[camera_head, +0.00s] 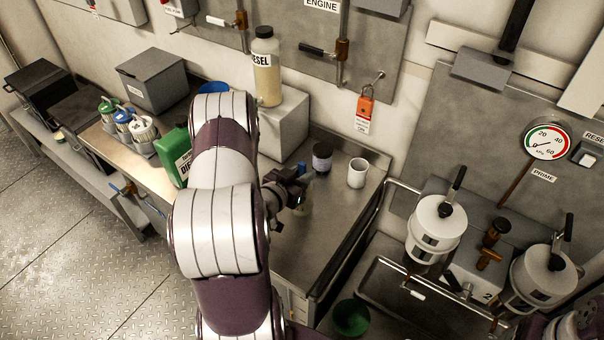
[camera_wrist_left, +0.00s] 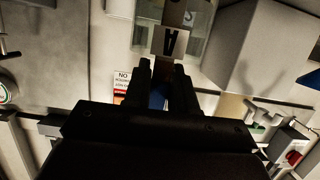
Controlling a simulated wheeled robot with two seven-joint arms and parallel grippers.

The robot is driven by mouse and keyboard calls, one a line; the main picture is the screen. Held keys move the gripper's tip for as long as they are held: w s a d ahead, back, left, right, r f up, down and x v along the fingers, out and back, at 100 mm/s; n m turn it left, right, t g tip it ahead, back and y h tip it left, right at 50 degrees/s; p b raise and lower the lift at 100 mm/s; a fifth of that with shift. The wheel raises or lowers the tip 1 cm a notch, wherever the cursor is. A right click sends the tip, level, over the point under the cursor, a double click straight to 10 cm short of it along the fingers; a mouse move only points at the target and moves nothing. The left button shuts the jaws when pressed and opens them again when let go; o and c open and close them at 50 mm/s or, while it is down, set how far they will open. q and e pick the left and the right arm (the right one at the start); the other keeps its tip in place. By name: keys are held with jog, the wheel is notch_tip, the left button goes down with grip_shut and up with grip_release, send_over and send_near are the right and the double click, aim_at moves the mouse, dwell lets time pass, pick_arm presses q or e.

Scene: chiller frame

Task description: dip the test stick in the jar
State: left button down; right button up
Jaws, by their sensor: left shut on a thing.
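My left gripper (camera_head: 298,188) is over the steel counter, shut on a small blue thing, which I take to be the test stick (camera_wrist_left: 158,97). I cannot tell whether the stick is inside the jar.
A green can (camera_head: 174,158) is left of my arm. The counter front right is clear.

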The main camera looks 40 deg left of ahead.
dwell(0.5)
pick_arm(q)
notch_tip(320, 180, up, 13)
jog(key=p, duration=1.1)
dwell(0.5)
